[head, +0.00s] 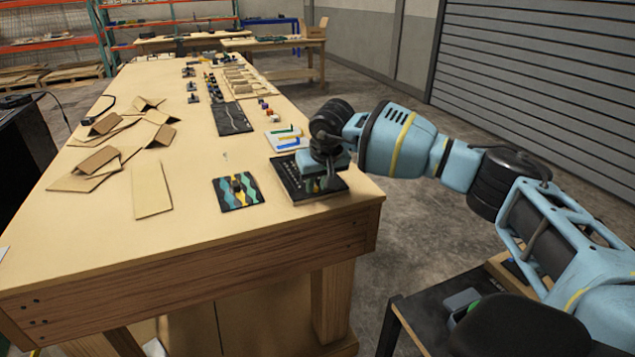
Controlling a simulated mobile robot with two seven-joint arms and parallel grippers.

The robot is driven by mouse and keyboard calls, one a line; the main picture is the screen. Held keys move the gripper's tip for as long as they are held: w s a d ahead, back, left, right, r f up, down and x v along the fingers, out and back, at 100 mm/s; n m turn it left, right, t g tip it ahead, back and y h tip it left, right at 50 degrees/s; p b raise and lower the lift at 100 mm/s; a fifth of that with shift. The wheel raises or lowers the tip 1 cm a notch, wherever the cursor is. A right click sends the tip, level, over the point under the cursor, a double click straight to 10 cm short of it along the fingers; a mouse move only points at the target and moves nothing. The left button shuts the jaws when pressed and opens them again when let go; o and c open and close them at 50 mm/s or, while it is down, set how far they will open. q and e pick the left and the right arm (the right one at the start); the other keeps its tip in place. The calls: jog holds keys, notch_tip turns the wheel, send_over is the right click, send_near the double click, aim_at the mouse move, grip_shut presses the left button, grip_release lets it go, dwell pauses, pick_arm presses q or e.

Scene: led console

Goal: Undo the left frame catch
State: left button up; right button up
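A dark console (335,188) lies at the front right corner of the wooden table, with rows of small light marks on its face. My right gripper (318,183) comes down over its middle from the right. The gripper hides much of the console, and its fingertips are too small and covered to tell open from shut. I cannot make out the left frame catch. My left gripper is not in view.
A patterned panel (238,192) lies left of the console. A white board with coloured bars (286,138) lies behind it. Cardboard pieces (151,190) cover the table's left half. The front strip of the table (150,245) is clear.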

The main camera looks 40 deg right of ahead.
grip_shut()
